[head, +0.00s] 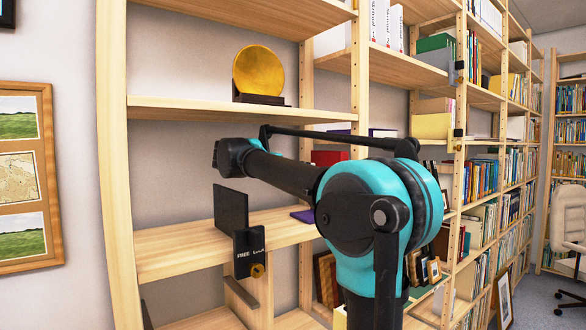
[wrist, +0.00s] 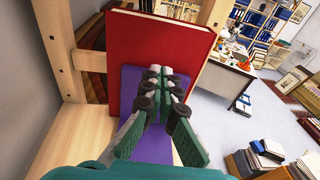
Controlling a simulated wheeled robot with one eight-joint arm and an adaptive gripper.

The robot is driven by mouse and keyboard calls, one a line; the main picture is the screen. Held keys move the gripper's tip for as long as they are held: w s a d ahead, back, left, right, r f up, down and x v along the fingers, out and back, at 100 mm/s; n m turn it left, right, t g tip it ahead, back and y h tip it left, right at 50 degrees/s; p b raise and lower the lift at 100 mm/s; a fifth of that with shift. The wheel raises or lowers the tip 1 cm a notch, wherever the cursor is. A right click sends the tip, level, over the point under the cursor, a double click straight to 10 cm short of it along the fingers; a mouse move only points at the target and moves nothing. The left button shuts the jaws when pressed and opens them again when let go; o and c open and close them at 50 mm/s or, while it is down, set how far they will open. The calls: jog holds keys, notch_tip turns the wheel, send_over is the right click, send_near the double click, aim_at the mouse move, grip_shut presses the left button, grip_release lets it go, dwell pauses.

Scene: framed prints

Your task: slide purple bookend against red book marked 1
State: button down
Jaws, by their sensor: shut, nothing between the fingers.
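The red book (wrist: 158,48) stands upright on the wooden shelf in the wrist view; I see no number on the part that shows. The purple bookend (wrist: 158,146) is in front of its lower part, partly covered by my fingers; I cannot tell whether the two touch. My gripper (wrist: 160,76) is shut and empty, over the bookend and before the book's face.
A shelf board (head: 210,110) with a gold disc (head: 259,71) is above. A wooden post (wrist: 59,47) stands left of the book.

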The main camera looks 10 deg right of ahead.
jog(key=shift+w+d+f, duration=0.15)
jog(key=shift+d+f, duration=0.15)
jog(key=shift+d, duration=0.35)
jog(key=shift+w+d+f, duration=0.1)
jog(key=shift+d+f, duration=0.2)
jog(key=shift+d, duration=0.35)
jog(key=shift+w+d+f, duration=0.15)
jog(key=shift+d+f, duration=0.15)
jog(key=shift+d, duration=0.35)
jog(key=shift+s+a, duration=0.2)
jog(key=shift+a, duration=0.4)
